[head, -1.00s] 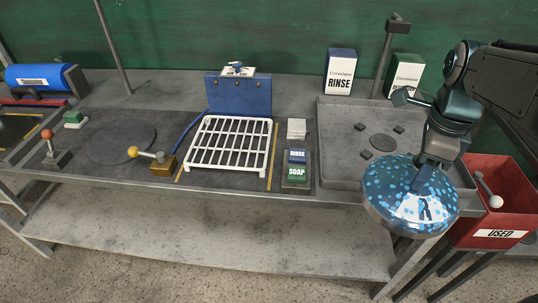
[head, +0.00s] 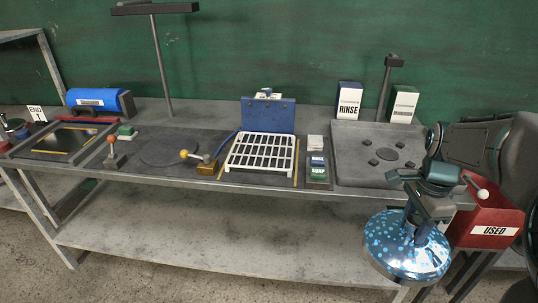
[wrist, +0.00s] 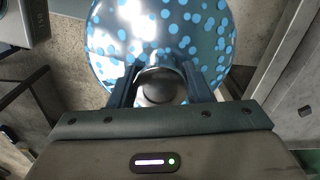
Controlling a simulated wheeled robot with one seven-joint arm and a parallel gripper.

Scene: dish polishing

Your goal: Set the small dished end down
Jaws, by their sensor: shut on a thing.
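The small dished end (head: 405,262) is a shiny round metal dish with light blue spots. My gripper (head: 418,222) is shut on it and holds it in the air in front of the bench's right front edge, below the bench top. In the wrist view the dished end (wrist: 160,30) fills the top middle, and my gripper (wrist: 160,88) has a finger on each side of a round knob at the dish's middle. The dish's far side is hidden in that view.
A grey tray (head: 345,170) with small dark pads stands at the bench's right. A white rack (head: 262,153) is mid-bench and a dark round plate (head: 168,153) is left of it. A red USED bin (head: 490,215) is beside my arm. The lower shelf (head: 200,230) is clear.

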